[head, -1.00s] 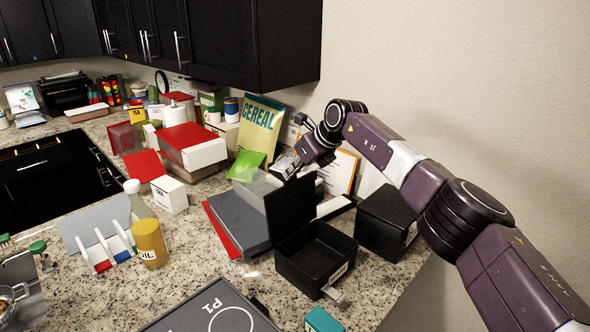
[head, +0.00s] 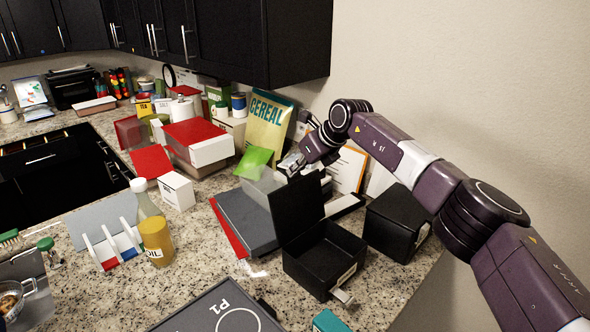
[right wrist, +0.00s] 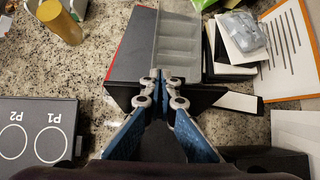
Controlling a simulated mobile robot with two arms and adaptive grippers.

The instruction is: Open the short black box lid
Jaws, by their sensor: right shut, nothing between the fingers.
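The short black box (head: 325,262) stands open on the counter at the lower centre of the head view, its empty inside showing. Its lid (head: 297,210) stands up at the back left edge, roughly upright. My right gripper (head: 291,167) is just behind and above the lid's top edge, partly hidden by it; I cannot tell whether they touch. In the right wrist view the fingers (right wrist: 161,76) are together with nothing between them. My left gripper is not in view.
A closed black box (head: 396,224) stands right of the open one. A dark grey flat case (head: 245,222) lies to its left, and a dark P1 panel (head: 215,310) in front. An oil bottle (head: 156,240), a cereal packet (head: 266,125) and other clutter crowd the counter.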

